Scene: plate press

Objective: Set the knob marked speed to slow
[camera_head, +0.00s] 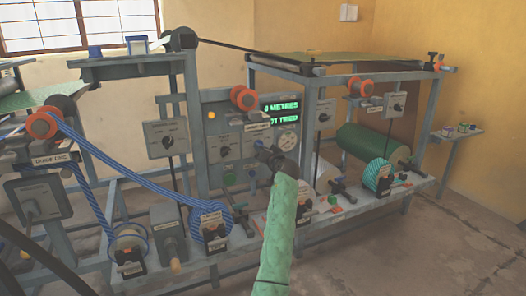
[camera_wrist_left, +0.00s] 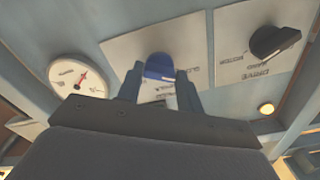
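In the left wrist view a blue knob (camera_wrist_left: 160,66) sits on a pale label plate (camera_wrist_left: 118,48). The two fingers of my left gripper (camera_wrist_left: 160,82) stand on either side of it, close to its sides. I cannot tell whether they press on it. The lettering is upside down and partly hidden by the fingers, so I cannot read the knob's name or setting for certain. In the head view my left arm, in a green sleeve, reaches up to the grey control panel (camera_head: 212,110). Its gripper covers the knob there. My right gripper is not seen.
In the wrist view a dark knob (camera_wrist_left: 274,42) on a second plate is at the right, a round dial (camera_wrist_left: 78,76) at the left, and an amber lamp (camera_wrist_left: 266,108) below. In the head view blue webbing (camera_head: 95,150) and a green roll (camera_head: 372,146) flank the panel.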

